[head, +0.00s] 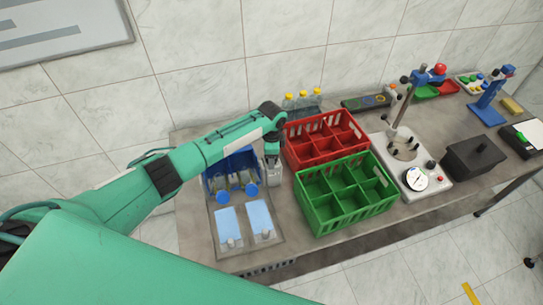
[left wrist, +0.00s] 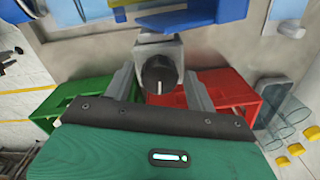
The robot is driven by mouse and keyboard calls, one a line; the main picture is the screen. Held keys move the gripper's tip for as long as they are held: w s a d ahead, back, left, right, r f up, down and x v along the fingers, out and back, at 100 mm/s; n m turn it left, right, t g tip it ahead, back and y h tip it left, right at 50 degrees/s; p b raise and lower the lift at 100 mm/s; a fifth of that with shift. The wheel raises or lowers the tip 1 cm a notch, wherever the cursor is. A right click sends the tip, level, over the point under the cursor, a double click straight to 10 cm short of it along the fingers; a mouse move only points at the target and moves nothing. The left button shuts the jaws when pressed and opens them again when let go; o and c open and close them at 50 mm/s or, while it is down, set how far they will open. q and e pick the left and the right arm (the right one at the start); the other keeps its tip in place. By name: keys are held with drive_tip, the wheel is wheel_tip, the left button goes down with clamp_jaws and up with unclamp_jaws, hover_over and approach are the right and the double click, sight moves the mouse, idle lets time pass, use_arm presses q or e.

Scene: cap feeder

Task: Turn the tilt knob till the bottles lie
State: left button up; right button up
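The tilt knob (left wrist: 158,74) is a round black dial with a pale pointer mark, on a grey block, in the middle of the left wrist view. My left gripper (left wrist: 158,88) has its two grey fingers spread on either side of the knob, with gaps visible. In the head view my left gripper (head: 272,160) points down at the right side of the blue feeder cradle (head: 240,158) and hides the knob. Two clear bottles (head: 247,179) with blue caps sit in the cradle, leaning with caps toward the front; their exact angle is unclear. My right gripper is out of view.
A red crate (head: 310,149) and a green crate (head: 345,213) stand right of the feeder. Yellow-capped bottles (head: 302,101) stand behind the red crate. Two light-blue pads (head: 228,226) lie in front of the cradle. A white-based stand (head: 425,187) is further right.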

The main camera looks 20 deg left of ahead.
use_arm(q)
drive_tip(key=n+p, duration=0.4)
drive_tip(key=n, duration=0.1)
drive_tip(key=shift+s+d+r, duration=0.1)
drive_tip(key=shift+r, duration=0.1)
drive_tip(key=shift+n, duration=0.5)
drive_tip(key=shift+f+n, duration=0.3)
drive_tip(key=shift+n, duration=0.1)
